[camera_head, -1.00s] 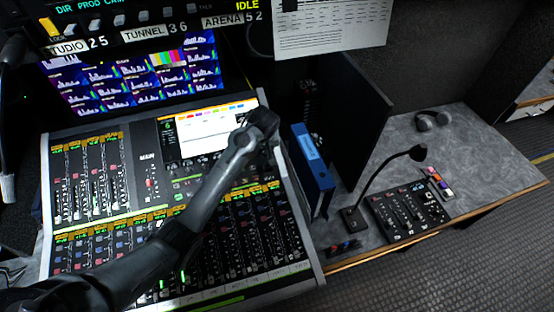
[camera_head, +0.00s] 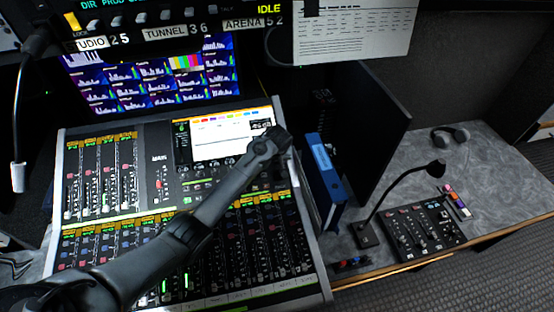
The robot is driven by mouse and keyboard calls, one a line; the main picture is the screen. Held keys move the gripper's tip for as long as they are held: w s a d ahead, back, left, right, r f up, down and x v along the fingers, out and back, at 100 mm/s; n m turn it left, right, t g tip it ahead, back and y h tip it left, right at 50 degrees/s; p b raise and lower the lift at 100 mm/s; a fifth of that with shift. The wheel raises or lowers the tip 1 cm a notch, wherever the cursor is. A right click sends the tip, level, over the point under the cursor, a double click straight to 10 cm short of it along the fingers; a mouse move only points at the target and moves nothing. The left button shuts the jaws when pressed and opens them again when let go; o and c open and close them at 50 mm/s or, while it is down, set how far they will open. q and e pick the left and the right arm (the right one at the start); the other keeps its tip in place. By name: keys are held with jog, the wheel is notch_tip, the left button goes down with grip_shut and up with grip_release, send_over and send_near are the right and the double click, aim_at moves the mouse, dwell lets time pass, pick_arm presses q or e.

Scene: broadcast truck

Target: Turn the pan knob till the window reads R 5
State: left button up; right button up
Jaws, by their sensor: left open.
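My left gripper (camera_head: 283,141) is at the end of the grey arm that comes in from the lower left. It is at the top right corner of the mixing console (camera_head: 68,160), beside the console's bright screen (camera_head: 215,143). A small black window (camera_head: 261,126) with pale characters shows at the screen's right end, just left of the gripper. The characters are too small to read surely. I cannot make out the pan knob; the gripper and wrist cover that corner. The fingers are too small and dark to show whether they touch anything. My right gripper is not in view.
A blue binder (camera_head: 322,170) stands close right of the gripper, before a dark panel (camera_head: 370,120). A gooseneck microphone (camera_head: 400,190), a small control box (camera_head: 425,232) and headphones (camera_head: 450,136) are on the grey desk. Monitors (camera_head: 150,75) stand behind the console.

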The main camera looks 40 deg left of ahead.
pick_arm(q)
jog(key=shift+c, duration=0.3)
grip_shut()
jog(key=shift+r+m+p, duration=0.15)
jog(key=shift+m+p, duration=0.55)
jog(key=shift+p, duration=0.4)
jog(key=m+p, duration=0.3)
jog(key=shift+w, duration=0.1)
jog(key=m+p, duration=0.2)
jog(key=m, duration=0.1)
jog(key=shift+m+g, duration=0.3)
jog(key=shift+m, duration=0.1)
jog(key=m, duration=0.2)
jog(key=shift+m, duration=0.3)
jog(key=shift+m+p, duration=0.3)
jog(key=shift+m, duration=0.1)
